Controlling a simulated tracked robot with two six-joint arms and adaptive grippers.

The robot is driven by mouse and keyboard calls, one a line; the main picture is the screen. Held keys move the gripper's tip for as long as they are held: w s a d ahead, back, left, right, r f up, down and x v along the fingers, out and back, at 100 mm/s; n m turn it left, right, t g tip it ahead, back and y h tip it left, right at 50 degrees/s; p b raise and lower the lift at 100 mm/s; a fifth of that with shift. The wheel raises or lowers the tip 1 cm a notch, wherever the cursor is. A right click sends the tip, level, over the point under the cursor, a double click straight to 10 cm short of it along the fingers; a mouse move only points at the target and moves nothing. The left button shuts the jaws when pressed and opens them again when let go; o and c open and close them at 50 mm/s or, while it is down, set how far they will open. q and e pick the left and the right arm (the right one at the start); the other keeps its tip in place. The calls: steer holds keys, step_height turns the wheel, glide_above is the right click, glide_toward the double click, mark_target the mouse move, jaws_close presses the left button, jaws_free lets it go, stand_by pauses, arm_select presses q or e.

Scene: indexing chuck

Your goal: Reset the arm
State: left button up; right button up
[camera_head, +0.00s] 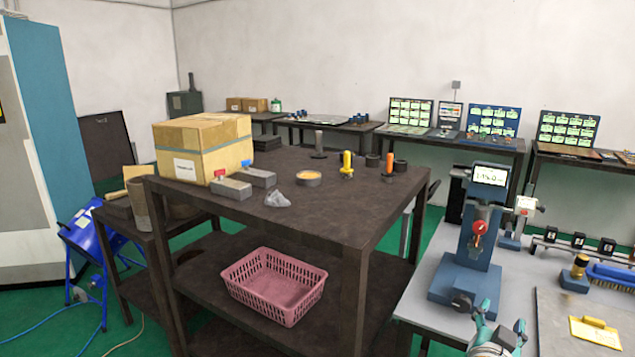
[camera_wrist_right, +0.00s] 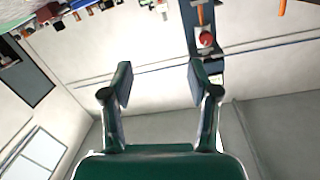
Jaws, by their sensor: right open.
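My right gripper (camera_head: 501,322) shows at the lower edge of the head view, above the front of the grey bench (camera_head: 430,290). In the right wrist view its two fingers (camera_wrist_right: 160,75) stand well apart with nothing between them. A blue bench device (camera_head: 481,240) with a lit display and a red knob (camera_head: 479,227) stands just behind the gripper, and the two look apart. The red knob also shows in the right wrist view (camera_wrist_right: 205,39), beyond the fingertips. My left gripper is in neither view.
A dark table (camera_head: 350,200) at centre carries a cardboard box (camera_head: 203,145), grey blocks and small parts. A pink basket (camera_head: 274,285) sits on its lower shelf.

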steer(key=s+a+f+n+g+y, duration=0.1)
steer(key=s+a+f+n+y, duration=0.15)
steer(key=f, duration=0.65)
steer(key=s+a+f+n+g+y, duration=0.1)
steer(key=a+f+g+y, duration=0.15)
steer(key=f, duration=0.65)
steer(key=s+a+f+n+g+y, duration=0.1)
steer(key=s+a+f+n+y, duration=0.15)
steer(key=f, duration=0.65)
steer(key=s+a+f+g+y, duration=0.2)
steer(key=s+a+f+g, duration=0.1)
steer(key=s, duration=0.4)
steer(key=s+a+f+n+g+y, duration=0.1)
steer(key=s+a+f+g+y, duration=0.1)
steer(key=s+a+f, duration=0.3)
steer(key=s+a+f+n+g+y, duration=0.1)
steer(key=s+a+f+g, duration=0.3)
steer(key=s, duration=0.5)
steer(key=a+y, duration=0.1)
steer(key=a, duration=0.1)
steer(key=shift+s+a+y, duration=0.15)
steer(key=shift+a+y, duration=0.15)
steer(key=shift+y, duration=0.05)
